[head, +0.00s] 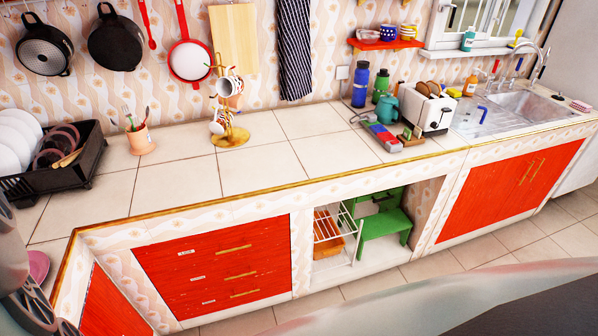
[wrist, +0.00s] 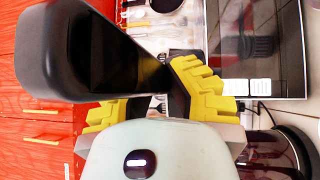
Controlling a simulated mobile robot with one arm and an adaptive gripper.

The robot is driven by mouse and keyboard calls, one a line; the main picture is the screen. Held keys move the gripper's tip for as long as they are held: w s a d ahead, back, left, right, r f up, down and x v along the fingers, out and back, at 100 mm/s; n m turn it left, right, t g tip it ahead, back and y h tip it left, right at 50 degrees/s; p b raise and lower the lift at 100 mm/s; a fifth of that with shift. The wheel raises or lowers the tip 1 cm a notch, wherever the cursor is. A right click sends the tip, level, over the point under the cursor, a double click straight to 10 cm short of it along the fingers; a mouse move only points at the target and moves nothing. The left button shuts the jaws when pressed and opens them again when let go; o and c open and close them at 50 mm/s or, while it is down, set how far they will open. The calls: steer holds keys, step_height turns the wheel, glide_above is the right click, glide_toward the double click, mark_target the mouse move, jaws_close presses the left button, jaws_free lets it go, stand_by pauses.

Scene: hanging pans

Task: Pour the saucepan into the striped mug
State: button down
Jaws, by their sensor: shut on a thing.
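My gripper (wrist: 155,105) shows in the wrist view with yellow ridged finger pads. It is shut on a thick black rounded piece (wrist: 85,50), which looks like the saucepan's handle. The saucepan's bowl cannot be made out, so its tilt and contents are hidden. In the head view, mugs (head: 228,86) hang on a gold mug stand (head: 232,137) on the counter. My gripper does not show clearly in the head view.
Black pans (head: 115,42) and a red-rimmed pan (head: 190,62) hang on the wall. A dish rack (head: 85,165) and utensil cup (head: 140,140) stand left; a toaster (head: 428,108) stands right. The middle counter is clear. A dark hob (wrist: 265,50) shows in the wrist view.

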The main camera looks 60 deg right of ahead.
steer(key=shift+d+r, duration=0.1)
steer(key=shift+w+d+f+m, duration=0.3)
steer(key=shift+d+f+m, duration=0.3)
steer(key=shift+m, duration=0.3)
steer(key=w+d+f+m+g+b, duration=0.1)
steer(key=d+f+m+b, duration=0.1)
steer(key=f+b, duration=0.4)
steer(key=d+f+m+g+b, duration=0.1)
steer(key=f+m+b, duration=0.3)
steer(key=f, duration=0.8)
steer(key=shift+w+d+m+h+b, duration=0.3)
steer(key=shift+w+d+m+b, duration=0.1)
steer(key=shift+d+b, duration=0.5)
steer(key=shift+a+f, duration=0.1)
steer(key=shift+f, duration=0.05)
steer(key=shift+m+g+p, duration=0.4)
steer(key=shift+m, duration=0.4)
stand_by(1.7)
